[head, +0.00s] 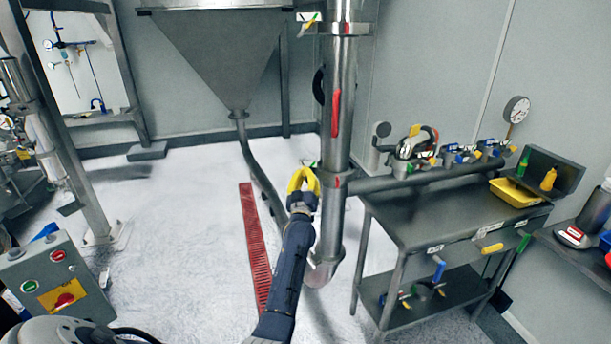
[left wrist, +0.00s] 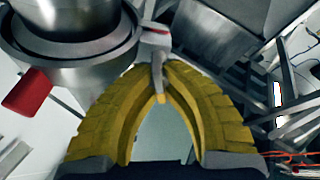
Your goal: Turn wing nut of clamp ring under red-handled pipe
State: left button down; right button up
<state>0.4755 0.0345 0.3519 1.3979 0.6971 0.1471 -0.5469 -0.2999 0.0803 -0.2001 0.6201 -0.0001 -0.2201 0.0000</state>
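The tall steel pipe (head: 336,150) with a long red handle (head: 335,113) stands in the middle of the head view. A clamp ring (head: 338,181) with a red mark circles it below the handle. In the left wrist view the ring (left wrist: 75,50) fills the upper left, and its wing nut (left wrist: 157,38) with a thin stem sticks out towards me. My left gripper (head: 303,174) is beside the pipe at ring height. Its yellow fingers (left wrist: 160,72) come together around the wing nut's stem, closed on it. The fingertips partly hide the nut. My right gripper is out of view.
A metal table (head: 425,215) with valves, a yellow tray (head: 515,192) and bottles stands right of the pipe. A large hopper (head: 225,55) hangs behind left. A grey control box (head: 55,275) is at the lower left. The floor around the red grate (head: 254,245) is mostly clear.

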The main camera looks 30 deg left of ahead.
pick_arm(q)
jog(key=shift+n+g+y, duration=0.5)
jog(key=shift+n, duration=0.95)
jog(key=shift+n+g+y, duration=0.5)
jog(key=shift+n, duration=0.95)
jog(key=shift+a, duration=0.1)
jog(key=c, duration=1.5)
grip_release()
jog(key=shift+c, duration=0.2)
jog(key=shift+r, duration=5)
jog(key=shift+o, duration=0.2)
